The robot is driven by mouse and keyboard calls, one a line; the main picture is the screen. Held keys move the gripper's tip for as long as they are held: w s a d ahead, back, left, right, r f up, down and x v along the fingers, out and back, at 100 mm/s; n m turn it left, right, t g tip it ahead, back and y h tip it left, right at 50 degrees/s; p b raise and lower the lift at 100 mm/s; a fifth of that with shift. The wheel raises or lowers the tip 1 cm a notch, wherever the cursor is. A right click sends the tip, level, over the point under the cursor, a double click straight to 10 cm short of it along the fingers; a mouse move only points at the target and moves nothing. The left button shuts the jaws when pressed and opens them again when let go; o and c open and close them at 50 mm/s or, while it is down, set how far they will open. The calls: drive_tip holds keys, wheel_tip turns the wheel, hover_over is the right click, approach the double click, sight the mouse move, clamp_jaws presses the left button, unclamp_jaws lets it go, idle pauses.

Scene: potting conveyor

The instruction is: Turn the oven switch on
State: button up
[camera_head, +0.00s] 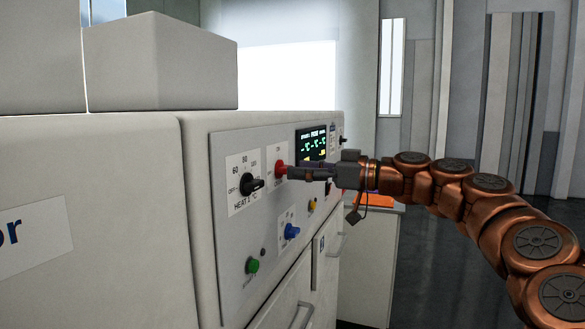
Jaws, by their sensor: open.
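The oven's control panel (232,260) is on the front of a pale cabinet. A red switch (280,169) sits on it, with a small white label plate behind. A black heat dial (249,184), marked with numbers and OFF, is just left of the red switch. My gripper (293,173) reaches in from the right, level with the red switch. Its fingertips are at or very near the switch; I cannot tell whether they touch. The fingers show side-on. Whether the switch stands on or off is not readable.
A blue knob (291,231), a green button (252,266) and a yellow knob (312,205) are lower on the panel. A lit display (313,145) is behind my gripper. An orange item (373,200) lies on a counter beyond. Floor at the right is clear.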

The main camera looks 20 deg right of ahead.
drive_tip(key=x, duration=0.2)
drive_tip(key=shift+w+a, duration=0.2)
drive_tip(key=c, duration=1.1)
drive_tip(key=shift+c, duration=0.2)
